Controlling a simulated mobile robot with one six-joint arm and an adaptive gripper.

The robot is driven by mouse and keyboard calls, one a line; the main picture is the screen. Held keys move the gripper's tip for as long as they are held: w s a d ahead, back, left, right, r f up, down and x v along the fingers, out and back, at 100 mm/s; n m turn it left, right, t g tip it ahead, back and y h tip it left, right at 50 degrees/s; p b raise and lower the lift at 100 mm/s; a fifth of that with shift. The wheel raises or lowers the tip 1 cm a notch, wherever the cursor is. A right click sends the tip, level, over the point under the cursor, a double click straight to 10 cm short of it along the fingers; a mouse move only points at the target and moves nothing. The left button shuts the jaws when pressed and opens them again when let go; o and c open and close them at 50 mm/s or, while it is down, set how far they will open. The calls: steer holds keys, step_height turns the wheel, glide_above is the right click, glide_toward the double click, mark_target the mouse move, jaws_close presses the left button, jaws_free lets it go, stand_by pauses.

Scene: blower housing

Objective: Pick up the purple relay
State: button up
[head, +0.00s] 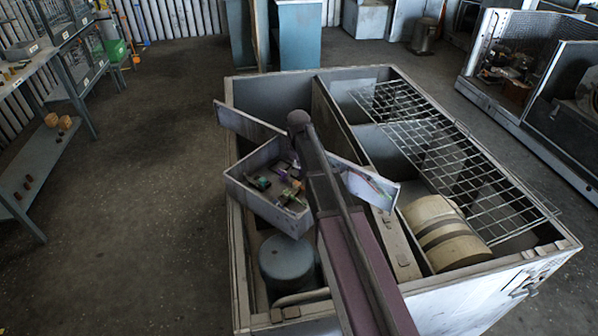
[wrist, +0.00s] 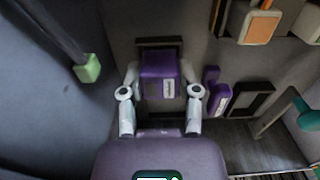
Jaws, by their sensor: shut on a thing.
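In the wrist view a purple relay (wrist: 155,66) with a white label stands at the top centre, in front of a dark square frame. My gripper (wrist: 160,80) has one finger on each side of it and is shut on it. I cannot tell whether the relay is still in the frame or just clear of it. A second purple block (wrist: 218,100) with a white label stands to the right, apart from my fingers. In the head view my arm hides most of the gripper over the open grey box (head: 268,207).
A green block (wrist: 88,68) is at the left and an orange-faced block (wrist: 260,26) at the upper right in the wrist view. An empty dark frame (wrist: 268,99) lies right. In the head view the box sits inside a large housing (head: 233,240), beside a wire grid (head: 440,150).

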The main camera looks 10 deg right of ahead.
mark_target(299, 167)
steer(key=shift+r, duration=0.15)
step_height(299, 167, up, 10)
steer(key=p, duration=1)
steer(key=shift+s+f, duration=0.15)
steer(key=shift+f, duration=0.05)
stand_by(1.4)
